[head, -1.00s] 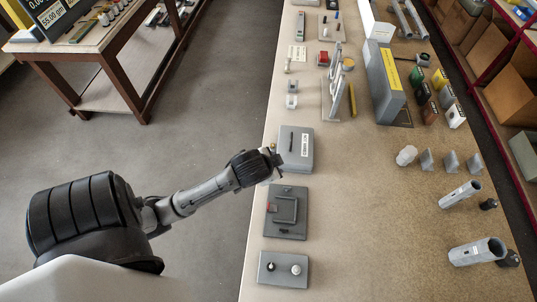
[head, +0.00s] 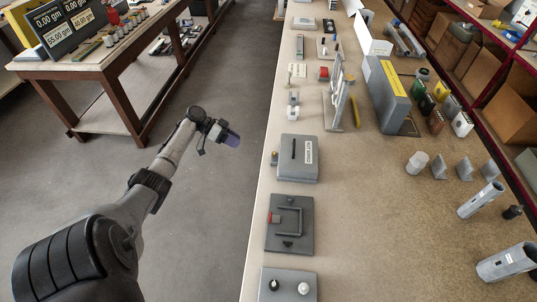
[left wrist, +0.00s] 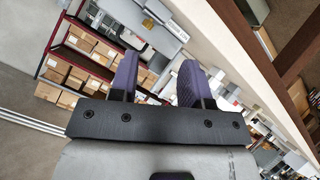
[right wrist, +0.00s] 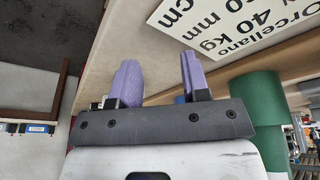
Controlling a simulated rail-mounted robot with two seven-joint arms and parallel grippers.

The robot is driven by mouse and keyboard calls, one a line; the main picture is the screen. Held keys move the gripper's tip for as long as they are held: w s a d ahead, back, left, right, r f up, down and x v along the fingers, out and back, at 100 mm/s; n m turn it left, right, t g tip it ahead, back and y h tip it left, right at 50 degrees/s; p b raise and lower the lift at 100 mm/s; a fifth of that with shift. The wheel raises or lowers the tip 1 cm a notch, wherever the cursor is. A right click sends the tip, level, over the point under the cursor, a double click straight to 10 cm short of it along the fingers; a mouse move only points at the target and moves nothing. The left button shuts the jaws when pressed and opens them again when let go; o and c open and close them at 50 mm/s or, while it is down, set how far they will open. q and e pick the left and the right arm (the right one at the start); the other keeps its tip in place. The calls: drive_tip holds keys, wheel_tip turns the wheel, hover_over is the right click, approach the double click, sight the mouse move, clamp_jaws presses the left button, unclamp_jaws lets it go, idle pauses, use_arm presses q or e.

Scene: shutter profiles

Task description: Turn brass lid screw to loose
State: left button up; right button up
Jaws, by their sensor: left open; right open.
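A grey box (head: 299,160) with a dark slot and a white label stands on the long bench. The small brass screw (head: 275,156) sticks out at the box's left side, by the bench edge; its turned position is too small to tell. The left wrist view shows a small brass piece (left wrist: 148,23) on a grey box beyond the fingers. My left gripper (head: 230,138) is over the aisle, left of the box and apart from it. Its purple fingers (left wrist: 158,82) are open and empty. My right gripper (right wrist: 158,80) is open and empty, outside the head view.
A dark plate with a handle (head: 289,222) and a grey plate with two knobs (head: 288,285) lie nearer on the bench. In the right wrist view, a lettered sign (right wrist: 228,28) and a green cylinder (right wrist: 258,105) are close to the gripper. The aisle floor (head: 190,255) is clear.

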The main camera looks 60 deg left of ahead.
use_arm(q)
drive_tip(key=r+m, duration=0.1)
drive_tip(key=m, duration=0.1)
use_arm(e)
drive_tip(key=shift+a, duration=0.25)
use_arm(q)
drive_tip(key=m+t+h+p, duration=0.1)
drive_tip(key=m, duration=0.3)
approach(273, 153)
drive_tip(key=x, duration=0.6)
drive_tip(key=shift+w+d+f, duration=0.1)
drive_tip(key=shift+w+d, duration=0.05)
drive_tip(key=shift+w, duration=0.1)
use_arm(e)
drive_tip(key=shift+d+r, duration=0.2)
drive_tip(key=shift+r, duration=0.4)
use_arm(q)
drive_tip(key=shift+x, duration=0.85)
use_arm(e)
drive_tip(key=shift+a, duration=0.15)
